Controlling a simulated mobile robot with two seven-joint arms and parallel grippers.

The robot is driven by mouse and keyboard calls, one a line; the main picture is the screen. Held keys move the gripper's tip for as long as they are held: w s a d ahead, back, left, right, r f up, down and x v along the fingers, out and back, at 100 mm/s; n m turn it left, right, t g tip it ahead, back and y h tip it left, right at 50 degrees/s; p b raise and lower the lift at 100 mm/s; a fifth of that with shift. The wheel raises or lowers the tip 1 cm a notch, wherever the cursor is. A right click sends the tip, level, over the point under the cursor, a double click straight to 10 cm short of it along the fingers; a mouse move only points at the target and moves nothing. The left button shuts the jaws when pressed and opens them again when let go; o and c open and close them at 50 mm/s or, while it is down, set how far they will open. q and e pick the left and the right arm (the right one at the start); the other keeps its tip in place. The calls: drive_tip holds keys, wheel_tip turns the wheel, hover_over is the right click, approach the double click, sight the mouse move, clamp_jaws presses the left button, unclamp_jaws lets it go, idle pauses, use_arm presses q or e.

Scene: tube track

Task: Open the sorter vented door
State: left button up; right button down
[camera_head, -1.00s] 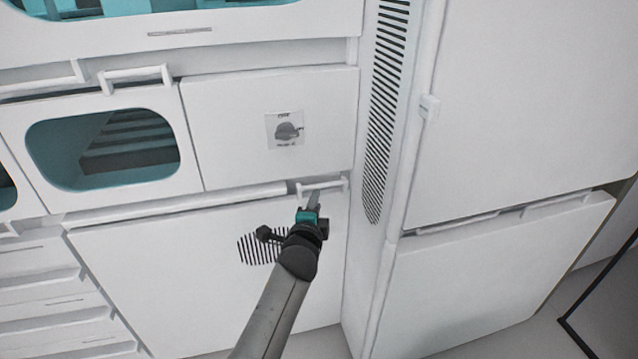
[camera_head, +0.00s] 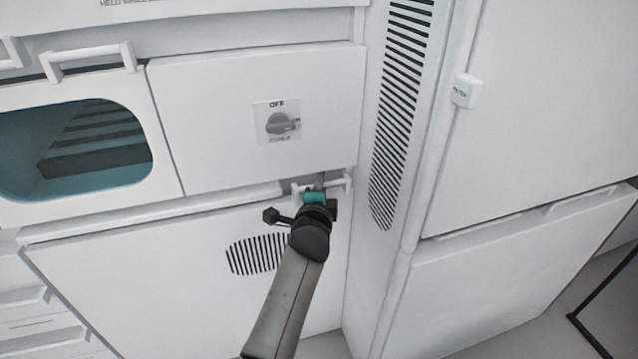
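The vented door (camera_head: 160,285) is a white panel with a patch of black slots (camera_head: 257,255), low in the left half of the head view. It looks shut. Its white bar handle (camera_head: 338,184) is at its upper right corner. My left gripper (camera_head: 318,186) is at this handle, with its fingers in front of or around the bar. The wrist and teal part hide most of the fingers, so I cannot tell if they are closed on it. My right gripper is out of view.
Above the door is a white panel with a rotary switch (camera_head: 282,123). Left of that is a windowed door with a handle (camera_head: 90,62). A slotted column (camera_head: 398,120) stands close right of the gripper, and large white cabinet doors (camera_head: 545,110) lie beyond it.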

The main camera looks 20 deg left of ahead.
use_arm(q)
drive_tip(key=shift+c, duration=0.4)
clamp_jaws()
idle(1.1)
